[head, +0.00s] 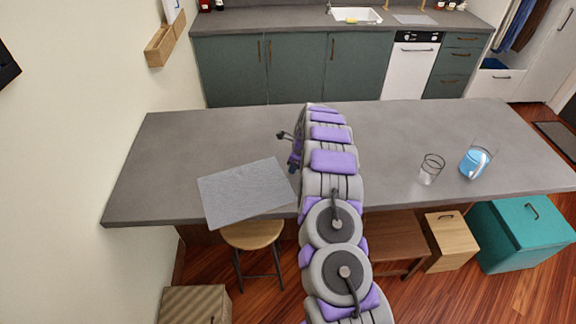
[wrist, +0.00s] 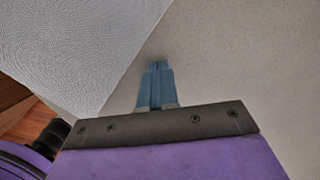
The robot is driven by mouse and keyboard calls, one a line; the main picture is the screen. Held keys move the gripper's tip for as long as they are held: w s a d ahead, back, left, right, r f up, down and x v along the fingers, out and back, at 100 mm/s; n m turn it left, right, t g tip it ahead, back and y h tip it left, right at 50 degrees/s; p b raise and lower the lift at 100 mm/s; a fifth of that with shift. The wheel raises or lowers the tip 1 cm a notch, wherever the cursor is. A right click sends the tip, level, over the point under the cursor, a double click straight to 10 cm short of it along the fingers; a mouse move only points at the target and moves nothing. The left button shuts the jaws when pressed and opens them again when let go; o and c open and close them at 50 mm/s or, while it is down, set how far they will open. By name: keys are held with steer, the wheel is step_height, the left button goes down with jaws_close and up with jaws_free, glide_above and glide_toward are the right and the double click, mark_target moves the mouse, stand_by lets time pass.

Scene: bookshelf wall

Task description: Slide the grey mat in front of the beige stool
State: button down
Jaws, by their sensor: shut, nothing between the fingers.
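The grey mat (head: 243,190) lies askew on the left part of the grey counter, its near left corner reaching about the counter's front edge. It also shows in the wrist view (wrist: 80,45) at upper left. The beige stool (head: 252,235) stands on the floor just below the mat, its seat partly hidden under the counter edge. My gripper (head: 293,165) is low over the counter, close to the mat's right edge. In the wrist view my gripper (wrist: 157,68) has its blue fingers together with nothing between them, beside the mat. Whether it touches the mat I cannot tell.
The counter (head: 165,145) is clear left of and behind the mat. A clear glass (head: 431,168) and a glass with blue content (head: 474,162) stand on its right part. A brown bench (head: 395,238), a wooden box (head: 450,240) and a teal box (head: 520,232) stand below.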

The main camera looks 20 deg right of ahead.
steer(key=shift+s+d+r, duration=0.1)
steer(key=shift+s+d, duration=0.6)
steer(key=shift+d, duration=0.05)
steer(key=v, duration=1)
steer(key=s+a+r+n+g+b, duration=0.1)
steer(key=s+a+r+n+b, duration=0.1)
steer(key=s+a+r+n, duration=1.2)
steer(key=s+a+r+n+g+b, duration=0.1)
steer(key=s+a+n, duration=0.2)
steer(key=s, duration=0.6)
steer(key=s+a+r+n+g+b, duration=0.1)
steer(key=s+a+n, duration=0.25)
steer(key=s, duration=0.65)
steer(key=s+f+n+h+b, duration=0.1)
steer(key=s+n, duration=0.4)
steer(key=s, duration=1.1)
steer(key=shift+s+d+f+n+g+h+b, duration=0.35)
steer(key=shift+d+f+h, duration=0.2)
steer(key=shift+f, duration=0.25)
